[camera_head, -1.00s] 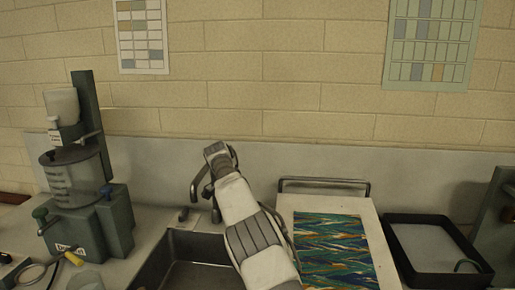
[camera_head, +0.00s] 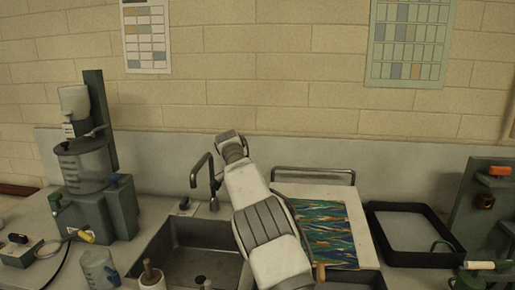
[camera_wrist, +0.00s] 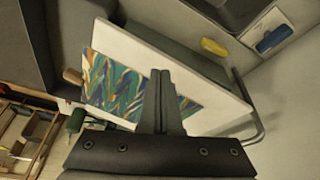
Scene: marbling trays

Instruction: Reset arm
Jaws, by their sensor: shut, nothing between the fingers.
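My arm reaches up over the counter between the sink and the marbled board in the head view. My gripper (camera_wrist: 160,100) shows in the wrist view with its two fingers together and nothing between them. The white board (camera_head: 293,190) with a blue, green and orange marbled sheet (camera_head: 325,236) lies to the right of my arm. The board (camera_wrist: 118,45) and the sheet (camera_wrist: 108,88) also show in the wrist view behind the fingers. I cannot tell how far the fingers are from the board.
A sink (camera_head: 160,240) with a faucet (camera_head: 195,175) lies left of my arm. A grey-green machine (camera_head: 95,210) stands at the far left. A black tray (camera_head: 374,222) sits to the right, beside a dark unit (camera_head: 462,215).

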